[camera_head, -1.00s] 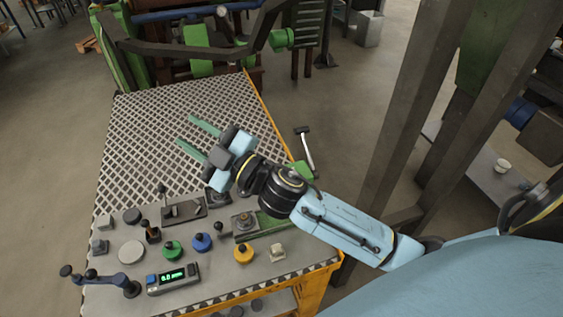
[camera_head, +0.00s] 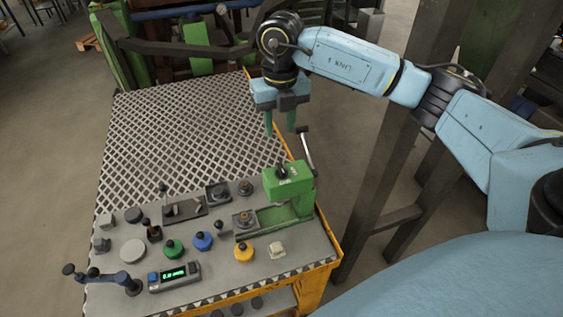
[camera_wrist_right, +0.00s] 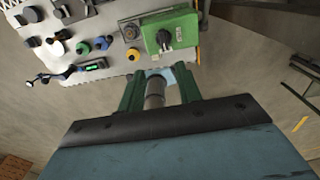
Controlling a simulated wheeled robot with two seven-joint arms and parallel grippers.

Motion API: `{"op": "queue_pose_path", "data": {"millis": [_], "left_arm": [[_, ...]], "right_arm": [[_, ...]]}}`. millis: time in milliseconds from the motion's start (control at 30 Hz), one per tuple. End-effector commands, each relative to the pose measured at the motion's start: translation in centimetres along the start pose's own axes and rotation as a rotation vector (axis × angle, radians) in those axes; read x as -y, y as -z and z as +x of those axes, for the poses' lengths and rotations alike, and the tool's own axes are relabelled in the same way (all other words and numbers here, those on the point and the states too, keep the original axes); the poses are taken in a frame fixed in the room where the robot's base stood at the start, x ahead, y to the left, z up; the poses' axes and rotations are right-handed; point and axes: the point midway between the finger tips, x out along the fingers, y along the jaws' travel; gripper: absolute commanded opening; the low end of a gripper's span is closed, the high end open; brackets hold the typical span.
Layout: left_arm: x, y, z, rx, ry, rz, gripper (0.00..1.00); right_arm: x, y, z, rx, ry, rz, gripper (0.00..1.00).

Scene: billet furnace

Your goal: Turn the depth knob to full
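A green bench press (camera_head: 290,185) stands at the right edge of the bench. A dark knob (camera_head: 282,170) sits on top of its head, with a pale pointer mark. I take this for the depth knob; its label is not readable. The knob also shows in the right wrist view (camera_wrist_right: 164,38). My right gripper (camera_head: 280,131) points down behind the press head in the head view, apart from the knob. Its two green fingers are spread. A grey cylinder (camera_wrist_right: 154,92) appears between them in the wrist view; I cannot tell whether it is touched. My left gripper is not in view.
The press's pale lever (camera_head: 308,152) rises close to my right gripper. Blue, green and yellow knobs (camera_head: 243,252) and a lit digital readout (camera_head: 174,273) occupy the front of the bench. The mesh-patterned back area (camera_head: 170,130) is clear.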

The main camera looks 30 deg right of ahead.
Motion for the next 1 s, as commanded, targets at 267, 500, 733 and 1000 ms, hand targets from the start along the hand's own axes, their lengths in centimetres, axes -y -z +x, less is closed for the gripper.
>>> {"op": "queue_pose_path", "data": {"millis": [267, 500, 733, 1000], "left_arm": [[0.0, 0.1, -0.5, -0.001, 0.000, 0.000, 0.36], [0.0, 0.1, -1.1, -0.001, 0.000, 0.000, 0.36], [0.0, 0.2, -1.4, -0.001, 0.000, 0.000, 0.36], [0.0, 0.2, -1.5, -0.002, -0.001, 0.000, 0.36]], "right_arm": [[0.6, 0.0, 3.1, -0.004, 0.025, 0.011, 0.35], [0.7, 0.1, 8.3, -0.004, 0.023, 0.009, 0.35], [0.7, -0.1, 11.9, -0.001, 0.022, 0.008, 0.35], [0.7, -0.1, 13.2, 0.001, 0.020, 0.008, 0.35]]}}
